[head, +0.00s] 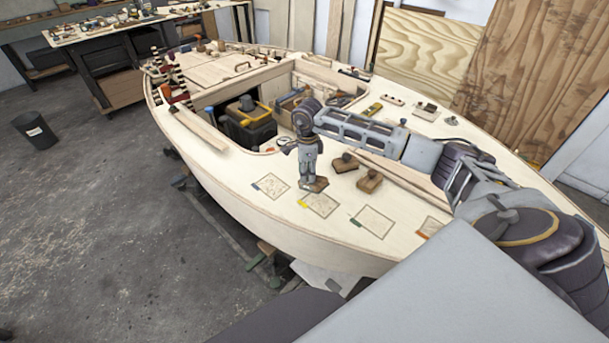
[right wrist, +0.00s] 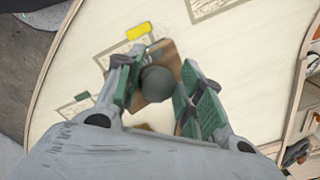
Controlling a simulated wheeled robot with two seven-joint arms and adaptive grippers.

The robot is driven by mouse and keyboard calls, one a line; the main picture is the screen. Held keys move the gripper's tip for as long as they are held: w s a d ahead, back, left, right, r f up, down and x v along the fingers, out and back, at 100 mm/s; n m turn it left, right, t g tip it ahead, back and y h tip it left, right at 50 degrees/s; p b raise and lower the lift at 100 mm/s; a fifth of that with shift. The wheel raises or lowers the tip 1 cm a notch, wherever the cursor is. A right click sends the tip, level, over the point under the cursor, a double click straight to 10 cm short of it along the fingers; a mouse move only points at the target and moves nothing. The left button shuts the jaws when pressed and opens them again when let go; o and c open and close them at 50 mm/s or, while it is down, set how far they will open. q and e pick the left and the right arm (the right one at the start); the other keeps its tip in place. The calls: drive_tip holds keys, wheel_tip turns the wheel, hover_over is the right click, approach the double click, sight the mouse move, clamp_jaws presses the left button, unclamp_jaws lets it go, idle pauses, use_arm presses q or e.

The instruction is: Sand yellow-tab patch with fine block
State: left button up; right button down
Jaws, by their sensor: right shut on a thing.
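The yellow-tab patch (head: 320,206) is a pale outlined rectangle on the plywood deck, with its yellow tab (right wrist: 137,32) clear in the right wrist view. My right gripper (head: 309,181) points down at the patch's far edge. It is shut on a brown sanding block (right wrist: 168,52) with a round dark knob (right wrist: 157,83) between its fingers; the block also shows in the head view (head: 317,185). The block covers part of the patch; whether it touches the deck I cannot tell. Its grit cannot be read. My left gripper is out of view.
Two more knobbed blocks (head: 345,163) (head: 369,182) stand right of the gripper. Blue-tab (head: 271,187), green-tab (head: 372,221) and orange-tab (head: 431,226) patches lie along the deck. A cockpit opening with a black and yellow toolbox (head: 247,128) is behind. The hull edge is in front.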

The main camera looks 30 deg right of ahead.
drive_tip(key=shift+s+d+r, duration=0.1)
drive_tip(key=shift+d+r, duration=0.05)
drive_tip(key=shift+r, duration=0.7)
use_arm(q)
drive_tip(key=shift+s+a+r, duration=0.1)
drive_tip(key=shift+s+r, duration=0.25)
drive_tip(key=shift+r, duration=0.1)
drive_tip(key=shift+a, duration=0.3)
